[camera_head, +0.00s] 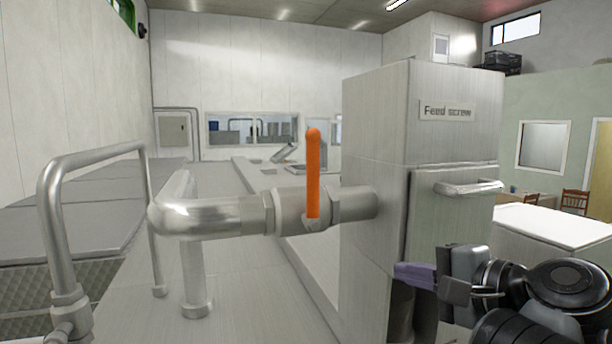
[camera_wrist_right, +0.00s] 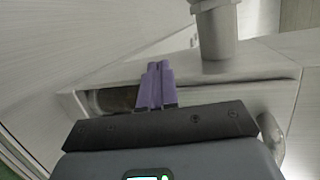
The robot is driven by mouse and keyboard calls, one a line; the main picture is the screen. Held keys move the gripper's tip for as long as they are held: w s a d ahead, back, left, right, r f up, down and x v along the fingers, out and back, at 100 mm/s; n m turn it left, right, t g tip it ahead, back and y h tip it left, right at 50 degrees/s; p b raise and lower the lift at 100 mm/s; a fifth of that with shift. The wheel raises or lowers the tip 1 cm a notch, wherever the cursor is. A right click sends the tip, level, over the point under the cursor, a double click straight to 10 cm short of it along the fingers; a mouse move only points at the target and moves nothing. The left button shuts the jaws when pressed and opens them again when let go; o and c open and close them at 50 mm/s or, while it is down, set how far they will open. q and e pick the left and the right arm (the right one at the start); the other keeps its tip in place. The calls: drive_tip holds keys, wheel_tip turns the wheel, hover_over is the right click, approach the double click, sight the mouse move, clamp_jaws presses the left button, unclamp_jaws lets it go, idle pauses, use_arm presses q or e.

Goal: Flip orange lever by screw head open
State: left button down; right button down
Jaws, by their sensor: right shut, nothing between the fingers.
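The orange lever (camera_head: 313,175) stands upright on a metal valve body (camera_head: 300,212) in the head view. The valve sits in a horizontal steel pipe (camera_head: 215,216) that enters the side of the steel cabinet labelled "Feed screw" (camera_head: 447,111). My right gripper (camera_head: 400,272) is at the lower right, below and to the right of the lever, in front of the cabinet and apart from the lever. Its purple fingers are shut and empty; they also show in the right wrist view (camera_wrist_right: 155,85). The lever does not show clearly in the wrist view. My left gripper is not in view.
A horizontal bar handle (camera_head: 468,187) sticks out from the cabinet front above my right gripper. A bent steel rail (camera_head: 95,155) stands at the left. A white-topped block (camera_head: 555,230) lies to the right. The space in front of the lever looks free.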

drive_tip(key=s+a+r+n+t+y, duration=0.1)
drive_tip(key=s+r, duration=0.2)
drive_tip(key=r, duration=0.4)
drive_tip(key=s+r+n+t+y, duration=0.1)
drive_tip(key=s+r, duration=0.2)
drive_tip(key=r, duration=0.5)
drive_tip(key=shift+s+a+r+b, duration=0.2)
drive_tip(key=shift+s+a+b, duration=0.1)
drive_tip(key=shift+a+b, duration=0.1)
